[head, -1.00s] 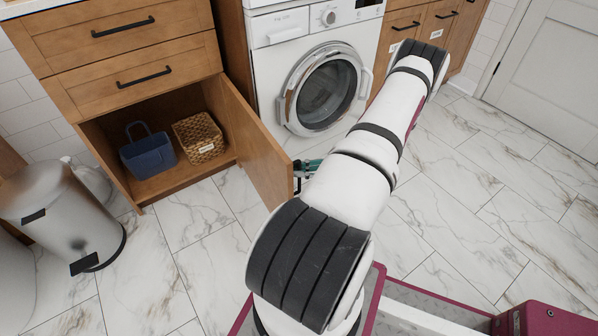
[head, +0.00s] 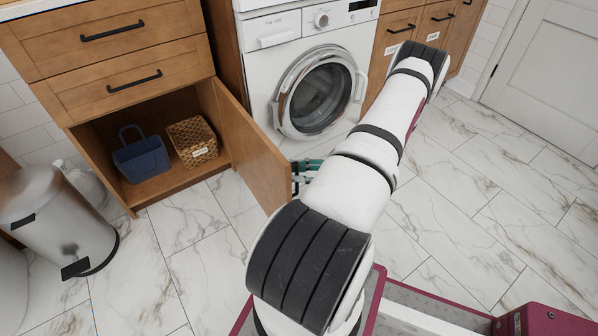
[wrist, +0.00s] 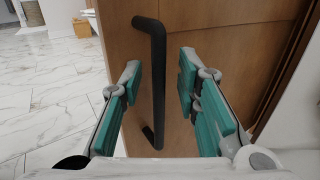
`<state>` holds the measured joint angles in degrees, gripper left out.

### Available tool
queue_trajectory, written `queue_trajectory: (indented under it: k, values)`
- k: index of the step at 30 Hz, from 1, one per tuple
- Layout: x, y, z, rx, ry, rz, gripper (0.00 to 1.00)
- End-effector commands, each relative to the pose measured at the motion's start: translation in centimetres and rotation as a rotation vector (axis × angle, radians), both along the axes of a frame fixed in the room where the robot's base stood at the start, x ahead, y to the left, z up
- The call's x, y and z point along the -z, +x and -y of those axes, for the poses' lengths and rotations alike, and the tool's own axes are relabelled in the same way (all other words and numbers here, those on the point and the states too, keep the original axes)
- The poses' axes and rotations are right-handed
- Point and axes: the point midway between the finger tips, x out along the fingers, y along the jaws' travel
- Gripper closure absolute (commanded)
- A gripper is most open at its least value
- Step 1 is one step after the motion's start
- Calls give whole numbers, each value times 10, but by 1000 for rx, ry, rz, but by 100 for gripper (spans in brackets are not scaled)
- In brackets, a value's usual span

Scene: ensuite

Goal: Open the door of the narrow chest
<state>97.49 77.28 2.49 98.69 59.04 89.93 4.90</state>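The narrow chest is a wooden cabinet (head: 110,85) at the left of the head view, with two drawers above a low compartment. Its door (head: 250,148) is swung well out from the front, showing the inside. In the wrist view, the door's panel (wrist: 225,35) carries a long dark bar handle (wrist: 156,80). My gripper (wrist: 160,100) is open, with one teal-padded finger on each side of the handle. Gaps show between the pads and the bar. In the head view, my arm hides most of the gripper (head: 305,167); a little teal shows beside the door's outer edge.
A blue basket (head: 142,160) and a wicker basket (head: 193,142) stand inside the compartment. A metal pedal bin (head: 60,215) stands left of the chest. A washing machine (head: 285,70) stands behind the door. The marble floor (head: 480,215) at the right is clear.

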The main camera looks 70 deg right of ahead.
Motion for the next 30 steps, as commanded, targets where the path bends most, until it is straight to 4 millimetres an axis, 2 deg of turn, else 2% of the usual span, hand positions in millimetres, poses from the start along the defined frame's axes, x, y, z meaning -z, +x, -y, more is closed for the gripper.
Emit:
queue_trajectory:
  k: [8, 11, 21, 27, 30]
  values:
    - [0, -7, 5, 2, -3, 1, 70]
    - [0, -20, 11, 2, -3, 0, 70]
    - [1, -83, 37, 2, -2, 0, 70]
    - [0, -105, 47, 1, -2, 1, 70]
    - [0, -109, 48, 0, -1, 0, 70]
